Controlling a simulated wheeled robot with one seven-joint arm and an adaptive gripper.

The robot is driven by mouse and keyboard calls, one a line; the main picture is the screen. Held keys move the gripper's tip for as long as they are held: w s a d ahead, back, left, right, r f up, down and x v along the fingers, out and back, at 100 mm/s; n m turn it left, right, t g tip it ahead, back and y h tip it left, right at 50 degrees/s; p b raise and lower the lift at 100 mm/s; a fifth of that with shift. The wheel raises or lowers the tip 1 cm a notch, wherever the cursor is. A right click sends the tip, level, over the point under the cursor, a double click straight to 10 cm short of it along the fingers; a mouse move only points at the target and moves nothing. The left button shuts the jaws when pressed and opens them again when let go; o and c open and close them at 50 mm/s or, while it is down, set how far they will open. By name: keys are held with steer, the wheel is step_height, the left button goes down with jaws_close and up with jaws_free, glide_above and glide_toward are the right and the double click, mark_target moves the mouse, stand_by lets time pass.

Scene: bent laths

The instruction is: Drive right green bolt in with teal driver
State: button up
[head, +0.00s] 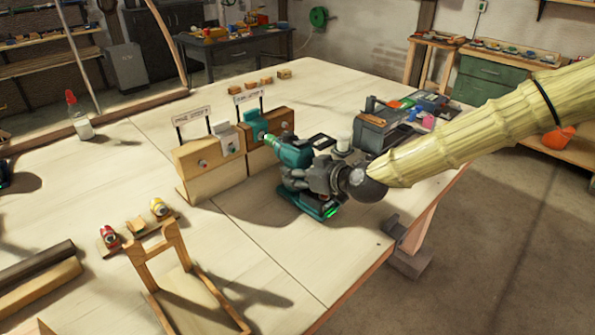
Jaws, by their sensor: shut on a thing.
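My gripper (298,181) is shut around the grip of the teal driver (292,153). The driver is upright, with its battery foot and a lit green spot low down, just over or on the table. Its nose points left at the right wooden block (260,158), by the teal bracket (254,126) on that block. A small green bolt head appears on the grey bracket (228,137) at the right end of the left wooden block (199,163). Any bolt at the driver's nose is too small or hidden to make out, and I cannot tell whether the bit touches it.
Small signs stand behind both blocks. A grey toolbox (380,130) and coloured boxes lie behind my gripper. A wooden frame (185,285), small coloured items (109,237) and a bottle (78,115) are at the left. The table's middle front is clear; its right edge is near.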

steer(key=shift+r, duration=0.25)
steer(key=shift+r+p, duration=1.15)
steer(key=shift+r, duration=0.75)
